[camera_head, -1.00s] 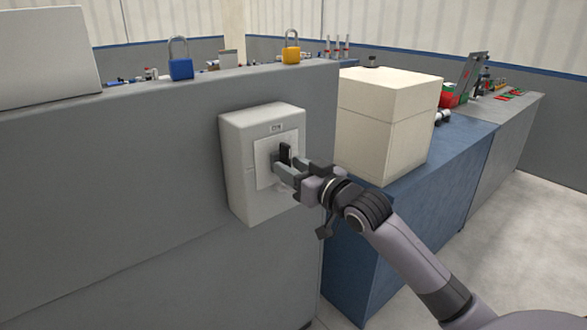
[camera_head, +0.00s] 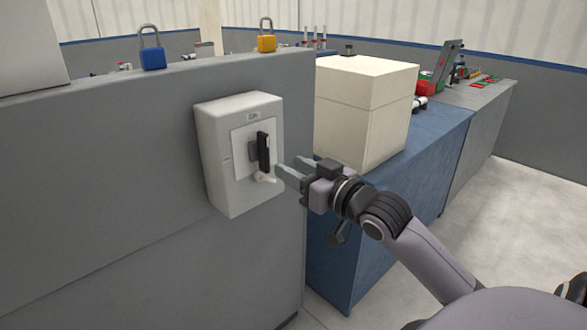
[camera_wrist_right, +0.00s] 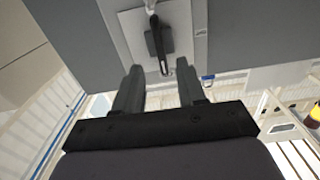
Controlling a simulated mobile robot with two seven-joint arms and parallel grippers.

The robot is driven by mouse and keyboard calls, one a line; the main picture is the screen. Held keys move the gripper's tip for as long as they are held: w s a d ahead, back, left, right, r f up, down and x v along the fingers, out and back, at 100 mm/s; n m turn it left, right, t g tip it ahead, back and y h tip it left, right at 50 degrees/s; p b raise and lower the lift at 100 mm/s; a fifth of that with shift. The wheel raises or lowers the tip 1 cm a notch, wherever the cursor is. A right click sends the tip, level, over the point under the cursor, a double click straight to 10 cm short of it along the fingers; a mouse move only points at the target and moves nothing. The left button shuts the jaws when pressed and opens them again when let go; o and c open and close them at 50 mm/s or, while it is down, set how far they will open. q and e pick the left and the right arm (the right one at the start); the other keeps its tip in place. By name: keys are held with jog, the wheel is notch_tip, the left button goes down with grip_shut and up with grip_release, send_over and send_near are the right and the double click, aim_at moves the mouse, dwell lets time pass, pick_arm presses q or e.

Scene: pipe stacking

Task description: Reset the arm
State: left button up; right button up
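My right gripper (camera_head: 288,171) is just right of a light grey switch box (camera_head: 215,150) mounted on the grey cabinet side. Its two fingers are parted, with nothing between them. The black switch handle (camera_head: 263,152) on the box stands upright, apart from the fingers. In the right wrist view the open fingers (camera_wrist_right: 160,85) point toward the box, and the black handle (camera_wrist_right: 158,42) shows beyond them. My left gripper is not in view.
A cream box (camera_head: 365,115) stands on the blue workbench (camera_head: 430,135) behind my right arm. A blue padlock (camera_head: 152,50) and a yellow padlock (camera_head: 266,38) stand on the grey cabinet's top (camera_head: 185,70). Clear floor (camera_head: 510,215) lies at the right.

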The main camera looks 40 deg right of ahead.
dwell(0.3)
jog(key=s+a+f+g+p, duration=0.1)
jog(key=s+a+f+g, duration=0.1)
jog(key=f, duration=0.7)
jog(key=s+a+f+g, duration=0.2)
jog(key=s+a+f, duration=0.1)
jog(key=f, duration=0.6)
jog(key=s+a+f+n+g, duration=0.1)
jog(key=s+a+f, duration=0.4)
jog(key=s+f, duration=0.2)
jog(key=s+a+f+g+y, duration=0.1)
jog(key=s+a+f+g, duration=0.1)
jog(key=s+a+f, duration=0.3)
notch_tip(320, 180, down, 4)
jog(key=shift+s+a+r+n+g+p, duration=0.15)
jog(key=shift+s+a+n+g+p, duration=0.2)
jog(key=shift+s, duration=0.6)
jog(key=shift+d, duration=0.2)
